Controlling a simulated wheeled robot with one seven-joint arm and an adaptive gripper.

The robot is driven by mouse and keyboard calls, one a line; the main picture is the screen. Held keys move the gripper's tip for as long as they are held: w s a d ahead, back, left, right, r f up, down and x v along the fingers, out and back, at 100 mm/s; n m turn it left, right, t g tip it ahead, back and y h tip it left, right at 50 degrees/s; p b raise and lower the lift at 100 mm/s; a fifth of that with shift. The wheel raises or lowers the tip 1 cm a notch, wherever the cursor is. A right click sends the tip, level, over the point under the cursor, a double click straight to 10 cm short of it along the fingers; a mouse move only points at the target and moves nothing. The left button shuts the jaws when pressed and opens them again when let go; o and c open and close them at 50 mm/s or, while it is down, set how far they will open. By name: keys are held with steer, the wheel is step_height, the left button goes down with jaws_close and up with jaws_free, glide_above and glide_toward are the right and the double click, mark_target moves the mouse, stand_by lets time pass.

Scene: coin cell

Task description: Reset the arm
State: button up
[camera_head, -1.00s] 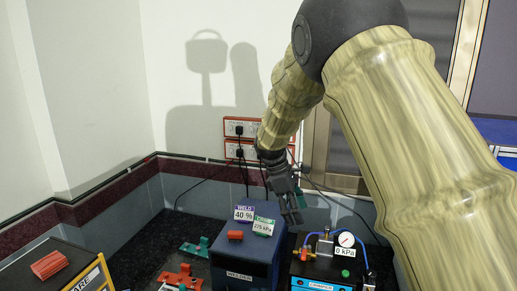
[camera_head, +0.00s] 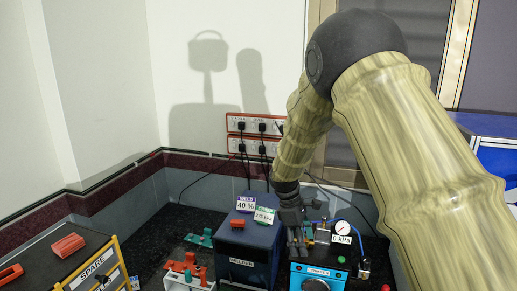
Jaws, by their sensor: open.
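My arm comes in from the right and reaches down toward the bench. My gripper (camera_head: 299,252) points downward, with its fingers apart and nothing visible between them. It appears in front of or over the blue "compressor"-like box (camera_head: 318,273), left of its pressure gauge, and just right of the welder box (camera_head: 248,250). I cannot tell whether the fingertips touch the blue box, or how high they are above it.
The gauge (camera_head: 342,228) and a blue hose stand close to my gripper. Red and green fixtures (camera_head: 187,265) lie left of the welder. A box marked SPARE (camera_head: 93,268) is at the lower left. Wall sockets (camera_head: 250,124) with hanging cables are behind.

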steer(key=s+d+f+m+y, duration=0.1)
steer(key=s+d+f+m, duration=0.15)
steer(key=s+f, duration=0.8)
steer(key=s+d+f+m+y, duration=0.1)
steer(key=s+f+m+y, duration=0.35)
steer(key=f, duration=1.05)
steer(key=s+d+f+m+h, duration=0.1)
steer(key=s+d+f+m, duration=0.15)
steer(key=s, duration=0.85)
steer(key=s+d+f+m+t, duration=0.15)
steer(key=s+f, duration=0.25)
steer(key=s, duration=0.7)
steer(key=s+d+f+m+h, duration=0.1)
steer(key=s+d+f+m, duration=0.15)
steer(key=s, duration=0.75)
step_height(320, 180, down, 16)
steer(key=b, duration=1.5)
steer(key=shift+w+a+b, duration=0.15)
steer(key=shift+a+b, duration=0.15)
steer(key=shift+a, duration=0.1)
steer(key=shift+f, duration=0.1)
